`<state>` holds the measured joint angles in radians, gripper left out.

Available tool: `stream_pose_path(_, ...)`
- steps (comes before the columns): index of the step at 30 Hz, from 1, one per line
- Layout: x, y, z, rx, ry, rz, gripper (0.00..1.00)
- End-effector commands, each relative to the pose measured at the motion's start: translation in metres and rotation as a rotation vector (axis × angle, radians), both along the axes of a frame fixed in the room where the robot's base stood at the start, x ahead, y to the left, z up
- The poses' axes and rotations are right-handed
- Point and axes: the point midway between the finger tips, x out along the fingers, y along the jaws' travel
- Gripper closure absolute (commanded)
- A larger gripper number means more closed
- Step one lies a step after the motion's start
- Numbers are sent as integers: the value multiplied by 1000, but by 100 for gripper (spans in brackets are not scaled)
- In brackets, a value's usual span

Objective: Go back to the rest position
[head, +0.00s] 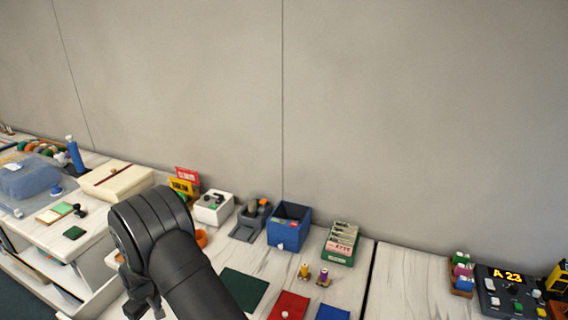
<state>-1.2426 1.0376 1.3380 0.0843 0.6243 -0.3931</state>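My black arm (185,270) rises from the bottom edge in the head view, left of the middle, and bends over at its top. What looks like part of my gripper (143,303) shows below the bend, at the lower left of the arm. It is small, dark and partly hidden by the arm, so I cannot see its opening or whether it holds anything.
Along the wall stand a white box (213,207), a grey device (250,220), a blue bin (288,226) and a green card tray (341,243). Green (243,288), red (289,306) and blue mats lie in front. A display panel (508,291) reads "A 23" at right.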

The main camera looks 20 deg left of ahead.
Motion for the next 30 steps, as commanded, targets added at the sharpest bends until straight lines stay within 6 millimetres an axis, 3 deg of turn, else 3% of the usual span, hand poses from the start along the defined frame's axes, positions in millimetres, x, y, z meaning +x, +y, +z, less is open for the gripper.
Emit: stream_pose_path(30, 0, 1, 205, 4, -2, 1, 30)
